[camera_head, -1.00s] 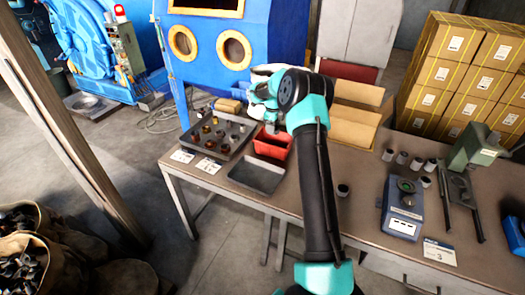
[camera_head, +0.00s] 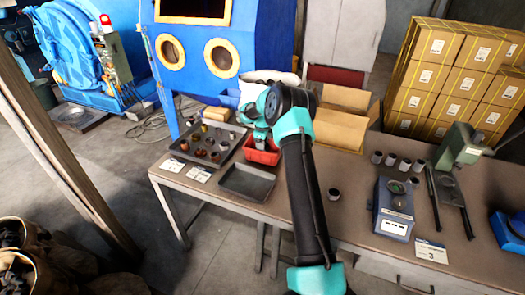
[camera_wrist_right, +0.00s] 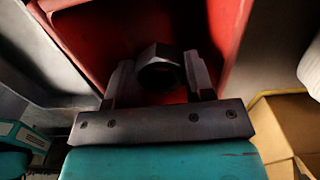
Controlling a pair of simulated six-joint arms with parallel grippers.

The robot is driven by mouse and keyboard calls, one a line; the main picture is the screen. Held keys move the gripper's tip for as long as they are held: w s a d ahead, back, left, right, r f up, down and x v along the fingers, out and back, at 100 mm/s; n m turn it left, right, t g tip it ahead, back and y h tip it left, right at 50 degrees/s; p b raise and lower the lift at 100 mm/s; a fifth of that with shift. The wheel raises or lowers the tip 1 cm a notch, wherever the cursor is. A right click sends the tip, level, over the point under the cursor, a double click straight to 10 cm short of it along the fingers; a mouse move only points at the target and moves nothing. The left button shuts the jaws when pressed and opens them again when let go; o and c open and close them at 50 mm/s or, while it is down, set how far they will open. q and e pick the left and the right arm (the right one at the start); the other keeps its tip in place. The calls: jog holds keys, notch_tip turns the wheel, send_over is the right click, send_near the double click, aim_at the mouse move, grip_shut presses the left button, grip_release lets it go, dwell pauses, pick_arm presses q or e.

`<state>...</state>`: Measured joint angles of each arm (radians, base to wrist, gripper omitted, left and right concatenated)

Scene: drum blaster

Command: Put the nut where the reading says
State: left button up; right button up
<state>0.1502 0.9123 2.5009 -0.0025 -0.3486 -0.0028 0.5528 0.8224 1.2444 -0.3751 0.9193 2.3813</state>
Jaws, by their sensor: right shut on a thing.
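My right gripper (camera_head: 258,140) is over the red bin (camera_head: 262,158). In the right wrist view it is shut on a dark hex nut (camera_wrist_right: 160,68), held between the two fingers (camera_wrist_right: 160,80). The red bin's walls (camera_wrist_right: 205,25) lie behind and around the nut in that view; I cannot tell how far below its floor is. The nut is hidden or too small to see in the head view. My left gripper is not in view.
A grey tray (camera_head: 176,153) of nuts and cylinders stands left of the red bin. An empty grey tray (camera_head: 247,183) lies in front. A dark cup (camera_head: 334,193) and a card marked 3 (camera_head: 432,253) are on the table.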

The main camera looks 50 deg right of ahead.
jog(key=shift+f, duration=1.85)
jog(key=shift+f, duration=0.3)
jog(key=o, duration=1)
jog(key=shift+o, duration=0.2)
jog(key=shift+r, duration=0.1)
notch_tip(320, 180, up, 12)
jog(key=shift+r, duration=0.2)
